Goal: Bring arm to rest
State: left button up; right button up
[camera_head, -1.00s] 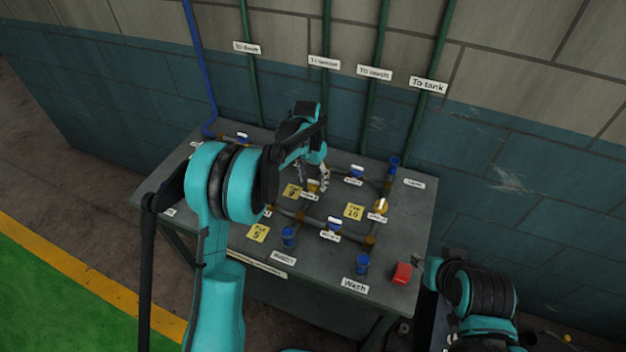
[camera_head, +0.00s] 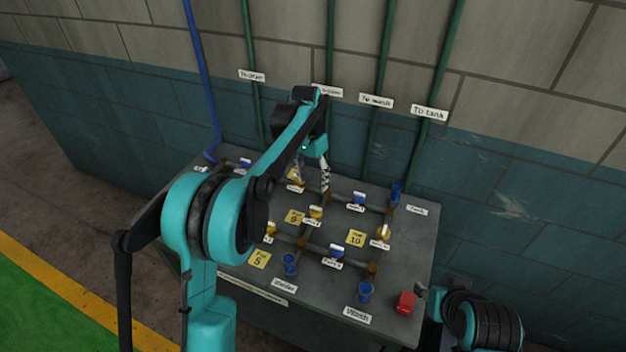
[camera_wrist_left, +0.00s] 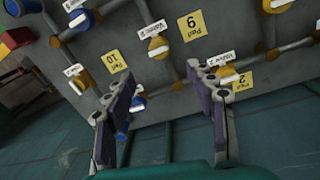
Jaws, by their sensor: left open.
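My left gripper (camera_head: 314,176) is above the back part of the grey table (camera_head: 405,250), near the wall, with its fingers pointing down. In the left wrist view my left gripper (camera_wrist_left: 165,85) is open, its two fingers wide apart with nothing held between them. Below it are pipes with valves, among them a yellow valve (camera_wrist_left: 158,47) and a blue valve (camera_wrist_left: 138,102). My right arm (camera_head: 485,322) shows at the lower right of the head view, folded low beside the table. Its gripper fingers cannot be made out.
Blue cups (camera_head: 290,264) and yellow pads (camera_head: 356,237) sit among the pipes. Green pipes (camera_head: 379,90) and a blue pipe (camera_head: 205,85) run up the wall behind. The floor at the left is clear.

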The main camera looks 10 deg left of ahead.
pick_arm(q)
jog(key=s+a+r+n+t+b, duration=0.15)
jog(key=s+r+t, duration=0.35)
jog(key=s, duration=0.9)
jog(key=s+a+f+n+t, duration=0.1)
jog(key=s+f, duration=0.2)
jog(key=s, duration=0.4)
jog(key=s+a+f+n+t+b, duration=0.1)
jog(key=s+f+n, duration=0.1)
jog(key=s, duration=0.6)
jog(key=shift+f+t+y, duration=0.3)
jog(key=shift+f+y, duration=0.1)
jog(key=shift+f, duration=0.25)
